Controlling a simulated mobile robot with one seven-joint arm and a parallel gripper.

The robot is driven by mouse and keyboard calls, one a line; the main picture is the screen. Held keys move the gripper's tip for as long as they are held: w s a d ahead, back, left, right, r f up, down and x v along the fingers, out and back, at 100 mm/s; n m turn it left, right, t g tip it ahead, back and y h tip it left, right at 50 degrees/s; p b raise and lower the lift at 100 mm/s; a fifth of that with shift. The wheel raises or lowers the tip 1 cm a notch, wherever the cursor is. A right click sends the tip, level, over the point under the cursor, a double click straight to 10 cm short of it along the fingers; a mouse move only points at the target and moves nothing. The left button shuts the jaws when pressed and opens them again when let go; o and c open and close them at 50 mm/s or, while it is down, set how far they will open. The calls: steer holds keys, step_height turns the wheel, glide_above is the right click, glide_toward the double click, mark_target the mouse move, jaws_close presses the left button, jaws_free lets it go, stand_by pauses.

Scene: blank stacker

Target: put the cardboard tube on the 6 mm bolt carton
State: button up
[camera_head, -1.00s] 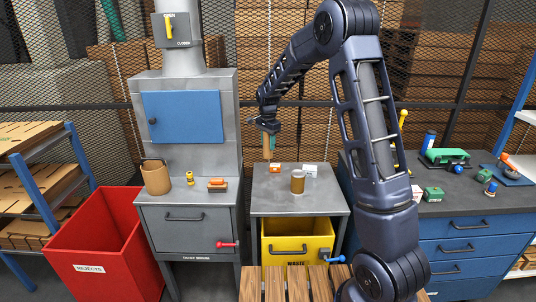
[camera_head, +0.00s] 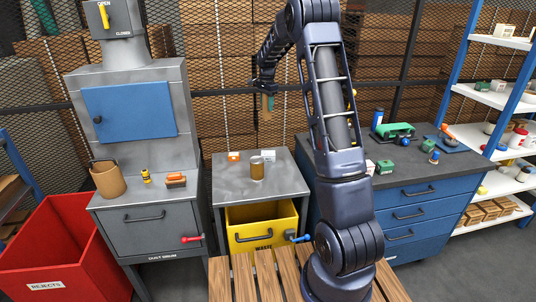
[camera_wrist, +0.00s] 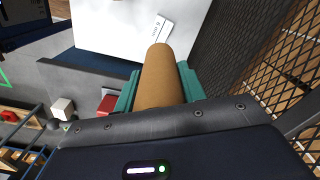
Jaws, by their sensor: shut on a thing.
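The cardboard tube (camera_wrist: 162,80) is a plain brown cylinder held between the teal fingers of my gripper (camera_wrist: 160,88) in the wrist view. In the head view the tube (camera_head: 264,104) hangs from my gripper (camera_head: 267,100), raised above and behind the small grey table. Two small cartons stand at the back of that table, clear of the tube: one orange and white (camera_head: 233,156), one white (camera_head: 268,155).
A brown cylindrical container (camera_head: 257,168) stands on the small grey table (camera_head: 285,183) in front of the cartons. A yellow waste bin (camera_head: 285,216) sits below. The dark workbench (camera_head: 430,166) to the right bears several items. The table's front is clear.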

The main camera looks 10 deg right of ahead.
steer(key=shift+d+f, duration=0.2)
steer(key=shift+d, duration=0.05)
step_height(320, 180, down, 20)
steer(key=shift+w+r, duration=0.1)
steer(key=shift+r, duration=0.15)
steer(key=shift+f, duration=0.1)
steer(key=o, duration=1)
steer(key=shift+c, duration=0.2)
